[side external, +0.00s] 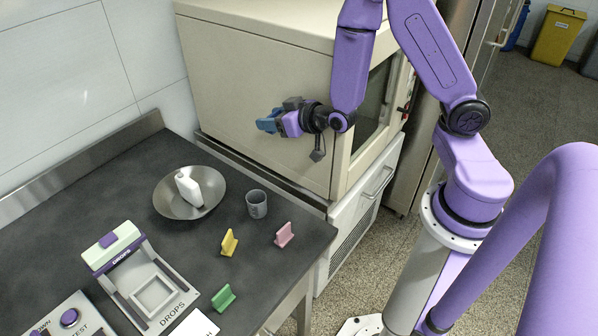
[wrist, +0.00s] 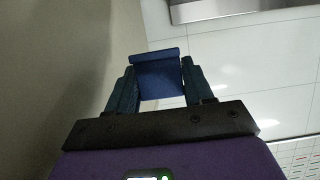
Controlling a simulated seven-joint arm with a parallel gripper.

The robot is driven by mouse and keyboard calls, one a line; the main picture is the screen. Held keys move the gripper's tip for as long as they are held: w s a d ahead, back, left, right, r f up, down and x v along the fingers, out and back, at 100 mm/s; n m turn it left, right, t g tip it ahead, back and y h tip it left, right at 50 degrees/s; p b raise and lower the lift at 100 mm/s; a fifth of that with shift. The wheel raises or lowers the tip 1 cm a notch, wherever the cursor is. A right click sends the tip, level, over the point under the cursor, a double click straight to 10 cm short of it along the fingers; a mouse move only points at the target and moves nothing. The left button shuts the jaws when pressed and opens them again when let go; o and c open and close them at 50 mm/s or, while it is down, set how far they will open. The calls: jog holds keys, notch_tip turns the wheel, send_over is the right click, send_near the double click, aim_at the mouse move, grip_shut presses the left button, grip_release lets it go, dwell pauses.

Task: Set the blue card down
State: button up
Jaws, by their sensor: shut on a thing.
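My gripper (side external: 271,122) is high above the dark counter, in front of the large beige cabinet, and points to the left. It is shut on the blue card (wrist: 159,82), which sits between the two fingers in the wrist view. In the side view the blue card is small and hard to separate from the bluish fingertips. Nothing is under the card at this height; it is held clear of the counter.
On the counter (side external: 150,240) stand yellow (side external: 229,243), pink (side external: 284,235) and green (side external: 223,298) cards, a grey cup (side external: 257,204), and a metal bowl (side external: 165,203) holding a white bottle (side external: 188,189). A DROPS device (side external: 112,247) is at front left. The counter's back left is bare.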

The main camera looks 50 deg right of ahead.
jog(key=s+a+f+n+g+y, duration=0.1)
jog(key=s+a+f+n+y, duration=0.15)
jog(key=a, duration=0.55)
jog(key=s+a+f+n+y, duration=0.2)
jog(key=a+y, duration=0.1)
jog(key=a, duration=0.5)
jog(key=n+g+y, duration=0.3)
jog(key=n+y, duration=0.1)
jog(key=n, duration=0.1)
send_over(246, 280)
notch_tip(246, 280, down, 4)
jog(key=shift+m, duration=0.25)
jog(key=shift+f, duration=3.95)
jog(key=shift+f, duration=0.2)
jog(key=o, duration=1)
jog(key=shift+r, duration=0.1)
